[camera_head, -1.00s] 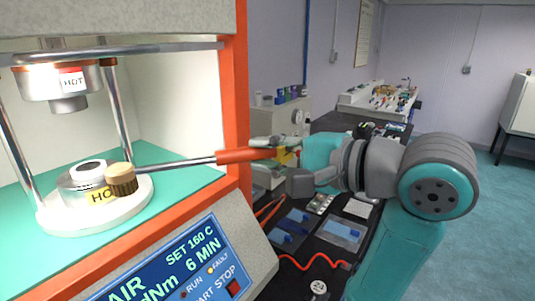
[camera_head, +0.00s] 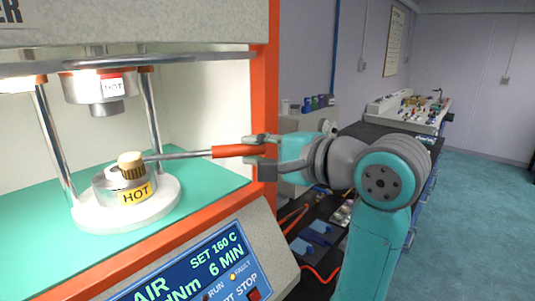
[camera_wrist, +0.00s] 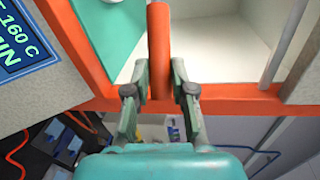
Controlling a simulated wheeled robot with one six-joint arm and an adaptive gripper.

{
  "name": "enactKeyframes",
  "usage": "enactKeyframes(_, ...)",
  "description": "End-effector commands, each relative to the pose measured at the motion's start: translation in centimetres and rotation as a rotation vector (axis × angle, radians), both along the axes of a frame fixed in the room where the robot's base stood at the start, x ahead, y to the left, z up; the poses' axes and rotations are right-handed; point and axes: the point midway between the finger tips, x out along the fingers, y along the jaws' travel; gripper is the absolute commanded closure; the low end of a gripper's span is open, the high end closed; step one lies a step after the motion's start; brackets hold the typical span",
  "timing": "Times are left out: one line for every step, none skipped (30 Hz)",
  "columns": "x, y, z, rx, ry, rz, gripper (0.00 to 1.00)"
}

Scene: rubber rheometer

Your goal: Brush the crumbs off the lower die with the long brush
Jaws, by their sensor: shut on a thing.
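The long brush (camera_head: 180,155) has an orange handle, a thin metal shaft and a round tan bristle head (camera_head: 131,165). My gripper (camera_head: 262,155) is shut on the orange handle, which also shows between the fingers in the wrist view (camera_wrist: 159,50). The brush reaches through the machine's front opening. Its head is over the top of the lower die (camera_head: 112,193), a metal cylinder with a yellow HOT label on a white round base (camera_head: 150,210). The head appears to touch the die top, but contact is hard to tell. I cannot make out crumbs.
The upper die (camera_head: 107,108), also labelled HOT, hangs above the lower die between metal columns (camera_head: 54,140). The orange frame (camera_head: 264,110) borders the opening near my gripper. The control panel (camera_head: 195,275) lies below. A dark bench with small items stands behind my arm.

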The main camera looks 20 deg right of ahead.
Motion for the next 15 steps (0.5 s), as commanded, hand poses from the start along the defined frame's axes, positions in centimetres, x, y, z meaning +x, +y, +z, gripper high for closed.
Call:
enactKeyframes(0.4, 0.3, 0.0, 0.0, 0.001, 0.001, 1.0)
enactKeyframes(0.6, 0.4, 0.0, 0.0, 0.0, 0.002, 1.0)
enactKeyframes(0.8, 0.6, 0.0, 0.0, -0.001, 0.002, 1.0)
enactKeyframes(1.1, 0.8, 0.0, 0.0, 0.0, 0.002, 1.0)
enactKeyframes(1.3, 0.9, 0.0, 0.0, 0.0, 0.002, 1.0)
enactKeyframes(1.6, 1.2, 0.0, 0.0, 0.0, 0.001, 1.0)
enactKeyframes(1.8, 1.3, 0.0, 0.0, 0.0, 0.001, 1.0)
enactKeyframes(2.0, 1.4, 0.0, 0.0, 0.0, 0.001, 1.0)
enactKeyframes(2.3, 1.6, 0.0, 0.0, 0.001, 0.002, 1.0)
enactKeyframes(2.5, 1.7, 0.0, 0.0, 0.001, 0.002, 1.0)
enactKeyframes(2.7, 1.9, 0.0, 0.0, 0.001, 0.002, 1.0)
enactKeyframes(3.0, 2.1, 0.0, 0.0, 0.0, 0.001, 1.0)
enactKeyframes(3.2, 2.2, 0.0, -0.001, -0.001, 0.001, 1.0)
enactKeyframes(3.4, 2.4, 0.0, -0.001, -0.001, 0.001, 1.0)
enactKeyframes(3.7, 2.6, 0.0, -0.001, 0.0, 0.002, 1.0)
